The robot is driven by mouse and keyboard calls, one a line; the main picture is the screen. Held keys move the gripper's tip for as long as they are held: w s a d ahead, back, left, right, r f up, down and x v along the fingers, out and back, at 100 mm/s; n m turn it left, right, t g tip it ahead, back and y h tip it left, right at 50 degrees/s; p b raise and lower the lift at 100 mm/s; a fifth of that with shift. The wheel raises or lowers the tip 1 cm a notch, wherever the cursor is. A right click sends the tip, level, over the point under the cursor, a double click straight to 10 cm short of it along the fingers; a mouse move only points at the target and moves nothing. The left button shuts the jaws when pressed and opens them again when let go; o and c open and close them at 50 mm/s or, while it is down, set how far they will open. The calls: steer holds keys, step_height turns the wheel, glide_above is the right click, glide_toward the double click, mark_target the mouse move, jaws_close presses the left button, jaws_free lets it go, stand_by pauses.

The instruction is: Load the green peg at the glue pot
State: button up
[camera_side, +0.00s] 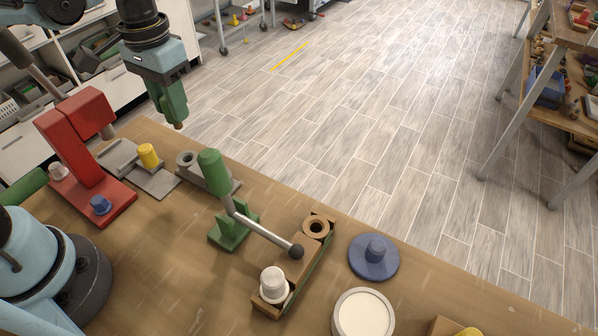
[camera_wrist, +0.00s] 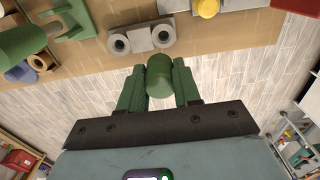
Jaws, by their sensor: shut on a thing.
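My gripper (camera_side: 172,105) is at the upper left of the side view, in the air beyond the table's far edge. Its green fingers are shut on the green peg, a green cylinder (camera_wrist: 160,75) seen between the fingertips in the wrist view. In the side view the fingers mostly hide the peg.
A grey block with two round openings (camera_wrist: 141,39) lies near my gripper. A yellow peg (camera_side: 148,155), a red press (camera_side: 85,150), a green-handled lever (camera_side: 209,164), a wooden holder with a white peg (camera_side: 273,283) and a blue flanged piece (camera_side: 374,257) stand on the table.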

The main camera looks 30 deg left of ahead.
steer(key=w+d+g+h, duration=0.1)
steer(key=d+h, duration=0.1)
steer(key=d, duration=1.8)
steer(key=s+d+g+h, duration=0.1)
steer(key=s+d, duration=0.4)
steer(key=d, duration=0.5)
steer(key=s+d, duration=0.5)
steer(key=d, duration=0.4)
steer(key=shift+d+f, duration=0.1)
steer(key=shift+f, duration=2.75)
steer(key=shift+f, duration=0.6)
step_height(320, 180, up, 7)
